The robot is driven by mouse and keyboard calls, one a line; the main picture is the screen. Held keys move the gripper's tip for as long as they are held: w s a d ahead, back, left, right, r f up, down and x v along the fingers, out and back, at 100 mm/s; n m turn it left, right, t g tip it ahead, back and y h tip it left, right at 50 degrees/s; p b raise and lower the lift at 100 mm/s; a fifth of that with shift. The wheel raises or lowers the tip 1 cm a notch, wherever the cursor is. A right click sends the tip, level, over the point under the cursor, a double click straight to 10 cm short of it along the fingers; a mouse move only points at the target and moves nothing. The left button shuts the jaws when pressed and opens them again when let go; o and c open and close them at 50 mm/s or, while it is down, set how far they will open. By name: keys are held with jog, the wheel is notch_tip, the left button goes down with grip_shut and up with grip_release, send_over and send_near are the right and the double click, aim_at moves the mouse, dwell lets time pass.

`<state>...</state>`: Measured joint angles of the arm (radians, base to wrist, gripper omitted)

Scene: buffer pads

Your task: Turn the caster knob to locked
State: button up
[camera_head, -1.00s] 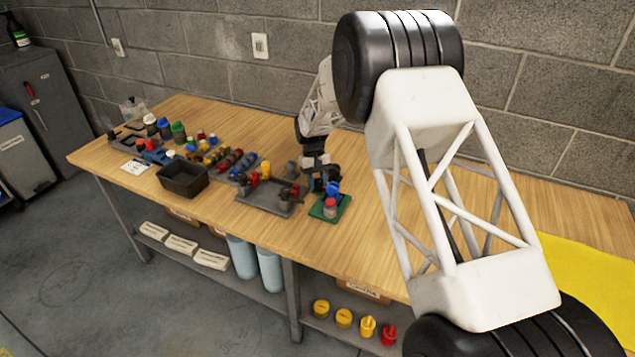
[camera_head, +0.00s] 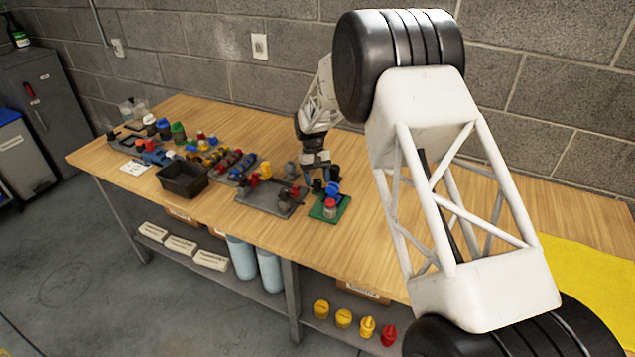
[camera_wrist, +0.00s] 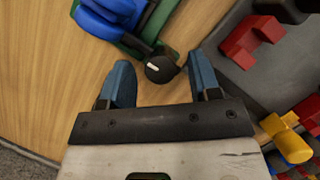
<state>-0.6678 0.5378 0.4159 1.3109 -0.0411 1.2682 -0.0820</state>
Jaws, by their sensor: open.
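A round black knob (camera_wrist: 160,69) with a short white mark shows in the wrist view, joined to a dark stem by a blue part (camera_wrist: 105,20) on a green plate (camera_wrist: 165,20). It looks like the caster knob. My gripper (camera_wrist: 159,62) is open, its blue fingers on either side of the knob, with gaps visible on both sides. I cannot tell whether the fingers are level with it. In the head view my gripper (camera_head: 316,181) is just behind the green plate (camera_head: 322,217), and the knob cannot be singled out clearly there.
A grey board (camera_head: 268,208) with red and yellow parts lies close to the left of the green plate in the head view. A black bin (camera_head: 183,183) and several coloured fittings stand further left. The wooden bench (camera_head: 280,243) is bare in front.

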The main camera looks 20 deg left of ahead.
jog(key=v, duration=0.6)
jog(key=shift+w+r, duration=0.15)
dwell(0.4)
jog(key=s+d+r+m+t+y, duration=0.1)
jog(key=s+d+r+m, duration=0.15)
jog(key=d+r, duration=1.55)
jog(key=s+d+r+m+t+y, duration=0.1)
jog(key=s+d+r, duration=0.3)
jog(key=d, duration=0.5)
jog(key=s+d+r+m, duration=0.1)
jog(key=s+d+r, duration=0.2)
jog(key=s+d, duration=0.5)
jog(key=s+d+r+m+t+y, duration=0.1)
jog(key=s+d+r+m+t, duration=0.15)
jog(key=s+d, duration=1.25)
jog(key=s+d+f+m, duration=0.1)
jog(key=s+d+f, duration=0.1)
jog(key=s+d, duration=0.2)
jog(key=s+d+f+m+t, duration=0.1)
jog(key=s+d, duration=0.3)
jog(key=s, duration=0.7)
jog(key=shift+s+d+f, duration=0.2)
jog(key=shift+s+f, duration=0.1)
jog(key=shift+f, duration=0.2)
